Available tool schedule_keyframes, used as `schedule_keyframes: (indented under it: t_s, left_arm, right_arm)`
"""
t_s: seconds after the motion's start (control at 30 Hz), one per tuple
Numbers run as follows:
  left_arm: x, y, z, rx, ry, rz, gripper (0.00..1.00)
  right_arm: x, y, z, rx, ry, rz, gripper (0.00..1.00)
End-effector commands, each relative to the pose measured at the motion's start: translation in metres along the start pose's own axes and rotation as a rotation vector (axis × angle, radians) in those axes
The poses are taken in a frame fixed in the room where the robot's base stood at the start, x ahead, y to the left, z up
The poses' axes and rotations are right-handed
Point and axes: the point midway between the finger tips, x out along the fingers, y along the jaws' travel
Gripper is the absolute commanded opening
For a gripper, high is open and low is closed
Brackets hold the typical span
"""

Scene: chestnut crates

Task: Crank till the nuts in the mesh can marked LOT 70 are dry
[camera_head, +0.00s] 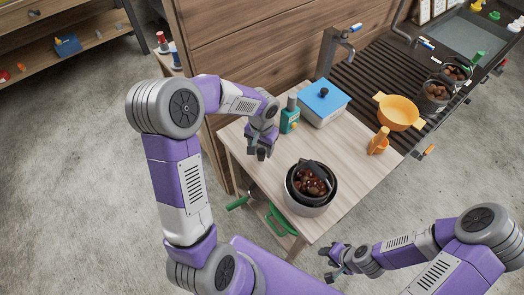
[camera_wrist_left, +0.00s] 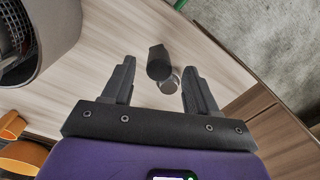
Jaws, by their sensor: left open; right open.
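A grey pot (camera_head: 312,209) on the wooden table holds a dark can (camera_head: 291,187) with brown nuts (camera_head: 311,181); a dark piece lies across its top. Two more dark cans with nuts, a nearer one (camera_head: 436,102) and a farther one (camera_head: 456,73), stand at the back right. I cannot read any lot mark. My left gripper (camera_head: 262,152) is open and empty above the table, left of the pot. In the left wrist view, a black cylinder (camera_wrist_left: 158,62) with a silver round part (camera_wrist_left: 169,84) shows between the fingers, apparently apart from them. My right gripper (camera_head: 336,262) is open, low beyond the table's front edge.
A blue-lidded box (camera_head: 323,101), a green bottle (camera_head: 290,117) and an orange scoop (camera_head: 378,143) stand on the table (camera_head: 349,187). An orange colander (camera_head: 398,111) sits on the dark ribbed drainer (camera_head: 369,71) beside a tap (camera_head: 342,41). The table's front right is clear.

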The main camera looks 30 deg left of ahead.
Motion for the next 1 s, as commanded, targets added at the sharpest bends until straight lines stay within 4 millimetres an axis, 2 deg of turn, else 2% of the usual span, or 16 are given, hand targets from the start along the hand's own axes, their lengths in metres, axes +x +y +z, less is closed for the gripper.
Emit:
schedule_keyframes:
  t_s: [0.03,0.2,0.57,0.93,1.0]
  left_arm:
    - [0.011,0.0,0.001,0.0,-0.004,0.0,0.58]
    - [0.029,0.0,0.0,0.001,-0.002,0.001,0.58]
    - [0.033,0.0,0.0,0.0,0.0,0.001,0.58]
    - [0.033,0.001,0.0,0.001,0.0,0.001,0.02]
    - [0.033,0.001,0.0,0.001,0.0,0.001,0.0]
  right_arm:
    - [0.004,0.001,-0.001,0.0,0.002,0.0,0.43]
    - [0.007,0.003,-0.001,0.0,0.002,0.0,0.43]
    - [0.008,0.003,-0.001,0.0,0.002,0.0,0.43]
    - [0.008,0.003,-0.001,0.0,0.002,0.0,0.43]
    - [0.008,0.003,-0.001,0.0,0.002,0.0,0.43]
